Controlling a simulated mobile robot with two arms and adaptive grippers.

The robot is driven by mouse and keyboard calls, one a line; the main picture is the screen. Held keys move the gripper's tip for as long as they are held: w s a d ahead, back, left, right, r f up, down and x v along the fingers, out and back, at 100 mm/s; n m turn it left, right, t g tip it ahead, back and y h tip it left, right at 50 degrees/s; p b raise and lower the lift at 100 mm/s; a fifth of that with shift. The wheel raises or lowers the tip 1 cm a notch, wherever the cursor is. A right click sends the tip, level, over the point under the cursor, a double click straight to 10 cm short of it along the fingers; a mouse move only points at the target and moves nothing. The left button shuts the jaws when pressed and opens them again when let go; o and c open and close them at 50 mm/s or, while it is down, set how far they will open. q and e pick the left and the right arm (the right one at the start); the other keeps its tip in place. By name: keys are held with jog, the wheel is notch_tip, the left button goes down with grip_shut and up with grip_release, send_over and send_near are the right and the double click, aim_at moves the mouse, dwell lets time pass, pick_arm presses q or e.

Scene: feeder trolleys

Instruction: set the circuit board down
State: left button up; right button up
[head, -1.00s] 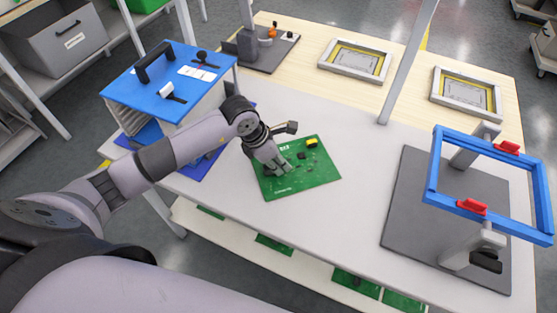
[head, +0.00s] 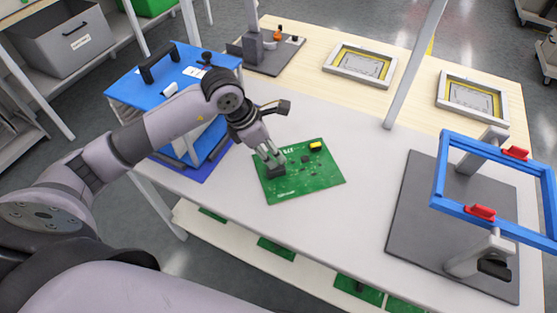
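The green circuit board (head: 315,180) appears to lie flat on the light grey bench top (head: 225,205), with a yellow part near its far right corner. My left gripper (head: 270,157) is above the board's left part, pointing down. Its fingers look spread, with dark tips close over a dark block on the board. The fingers cover part of the board's left side, so the exact gap is hard to see. My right gripper is not in view.
A grey plate (head: 405,225) with a blue frame (head: 440,175) stands right. A metal post (head: 408,65) rises behind. Bench top is clear between board and plate.

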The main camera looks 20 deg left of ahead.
pick_arm(q)
jog(key=shift+v, duration=2)
